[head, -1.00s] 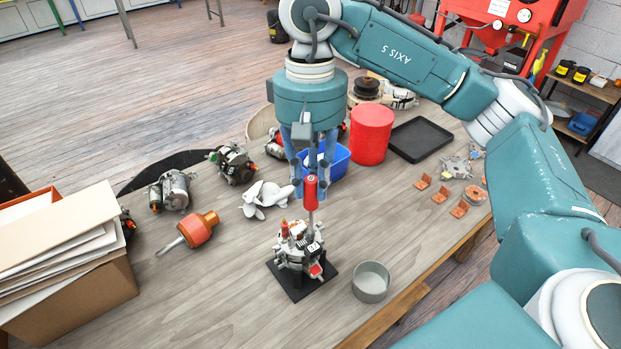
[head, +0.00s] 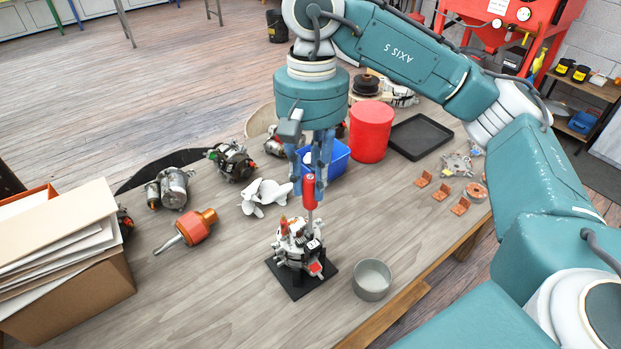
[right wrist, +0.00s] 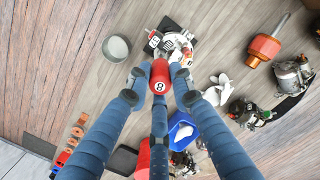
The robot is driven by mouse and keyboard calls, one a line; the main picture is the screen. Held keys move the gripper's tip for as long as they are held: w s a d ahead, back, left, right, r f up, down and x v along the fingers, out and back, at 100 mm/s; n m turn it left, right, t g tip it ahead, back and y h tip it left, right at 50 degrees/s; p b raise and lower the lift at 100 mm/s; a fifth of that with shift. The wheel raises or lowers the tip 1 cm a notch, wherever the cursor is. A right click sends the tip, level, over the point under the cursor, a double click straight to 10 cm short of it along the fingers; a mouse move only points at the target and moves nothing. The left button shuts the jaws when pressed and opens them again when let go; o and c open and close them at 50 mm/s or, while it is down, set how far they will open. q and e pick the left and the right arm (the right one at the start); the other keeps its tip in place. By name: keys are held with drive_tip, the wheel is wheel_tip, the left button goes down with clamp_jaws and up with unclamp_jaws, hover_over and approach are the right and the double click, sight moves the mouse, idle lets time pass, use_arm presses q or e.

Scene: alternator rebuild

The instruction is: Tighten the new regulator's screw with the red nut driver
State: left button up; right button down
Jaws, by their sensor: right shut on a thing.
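The red nut driver (head: 309,188) is upright in my right gripper (head: 309,180), its shaft pointing down. Its round red cap with an "8" shows between the three fingers in the right wrist view (right wrist: 159,82). The alternator (head: 299,243) stands on a black square base (head: 293,284) on the workbench. The shaft's lower end meets the top of the alternator, on its right side in the head view. The regulator and its screw are too small to tell apart there, and I cannot tell whether the tip sits on the screw. My left gripper is not in view.
A grey round dish (head: 373,280) stands right of the base. An orange-handled tool (head: 190,229), a white fan (head: 265,196), a blue bin (head: 338,160) and a red canister (head: 371,132) surround it. A box of papers (head: 70,260) stands at left. The bench front is clear.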

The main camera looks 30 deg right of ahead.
drive_tip(key=m+b, duration=0.1)
drive_tip(key=m, duration=0.6)
drive_tip(key=shift+f, duration=0.15)
drive_tip(key=m+t+b, duration=0.1)
drive_tip(key=m, duration=0.5)
drive_tip(key=shift+s+m, duration=0.15)
drive_tip(key=shift+m, duration=1.25)
drive_tip(key=m, duration=0.4)
drive_tip(key=shift+t, duration=0.3)
drive_tip(key=m, duration=0.7)
drive_tip(key=shift+r+p, duration=0.2)
drive_tip(key=shift+p, duration=0.2)
drive_tip(key=m, duration=0.5)
drive_tip(key=shift+a+h+p, duration=0.1)
drive_tip(key=shift+h+p, duration=0.3)
drive_tip(key=shift+f+m, duration=0.1)
drive_tip(key=shift+m, duration=0.9)
